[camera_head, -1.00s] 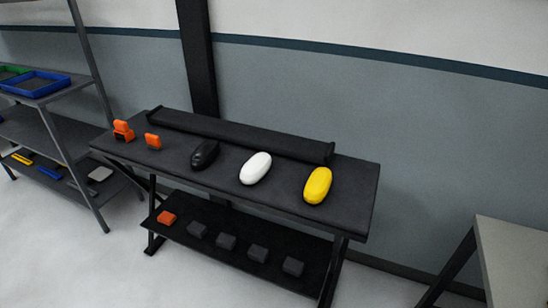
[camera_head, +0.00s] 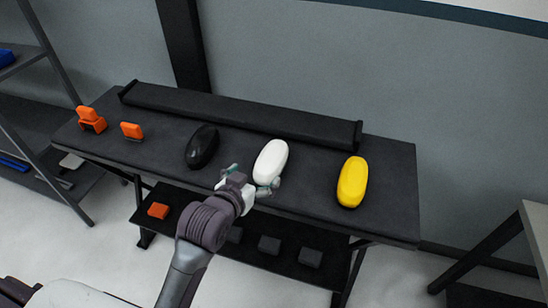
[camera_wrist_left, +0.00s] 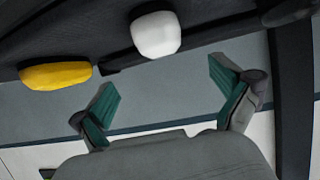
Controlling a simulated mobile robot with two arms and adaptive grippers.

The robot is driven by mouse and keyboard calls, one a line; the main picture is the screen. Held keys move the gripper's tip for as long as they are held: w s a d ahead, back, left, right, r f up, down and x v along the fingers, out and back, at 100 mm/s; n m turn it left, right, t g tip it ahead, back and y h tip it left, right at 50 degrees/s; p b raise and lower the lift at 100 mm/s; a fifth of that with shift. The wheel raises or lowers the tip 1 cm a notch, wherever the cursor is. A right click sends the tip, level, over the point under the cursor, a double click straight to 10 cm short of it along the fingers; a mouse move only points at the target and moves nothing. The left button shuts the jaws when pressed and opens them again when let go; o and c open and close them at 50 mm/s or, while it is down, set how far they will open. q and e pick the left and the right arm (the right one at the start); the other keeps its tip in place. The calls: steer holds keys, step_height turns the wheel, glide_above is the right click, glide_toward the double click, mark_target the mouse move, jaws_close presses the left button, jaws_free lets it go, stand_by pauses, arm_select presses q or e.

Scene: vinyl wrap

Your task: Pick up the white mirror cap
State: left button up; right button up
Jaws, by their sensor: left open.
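The white mirror cap (camera_head: 271,161) lies on the dark table top between the black cap and the yellow cap. My left gripper (camera_head: 250,179) is open at the front edge of the table, close to the near end of the white cap. In the left wrist view the white cap (camera_wrist_left: 156,35) shows beyond the gap between the spread green-padded fingers of the left gripper (camera_wrist_left: 164,97), with nothing between them. Whether a finger touches the cap cannot be told. My right gripper is not in view.
A black cap (camera_head: 202,146) lies left and a yellow cap (camera_head: 352,182) right of the white one. A long dark roll (camera_head: 240,113) lies along the back. Orange tools (camera_head: 91,119) stand at the left end. A lower shelf (camera_head: 190,220) holds several small blocks.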

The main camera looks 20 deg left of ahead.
mark_target(270, 160)
arm_select(q)
steer(key=x, duration=1.1)
steer(key=shift+s+a+f, duration=0.1)
steer(key=shift+s+f, duration=0.05)
steer(key=shift+f, duration=0.15)
steer(key=shift+c, duration=0.3)
steer(key=c, duration=1.1)
steer(key=shift+r, duration=0.1)
steer(key=shift+c, duration=0.6)
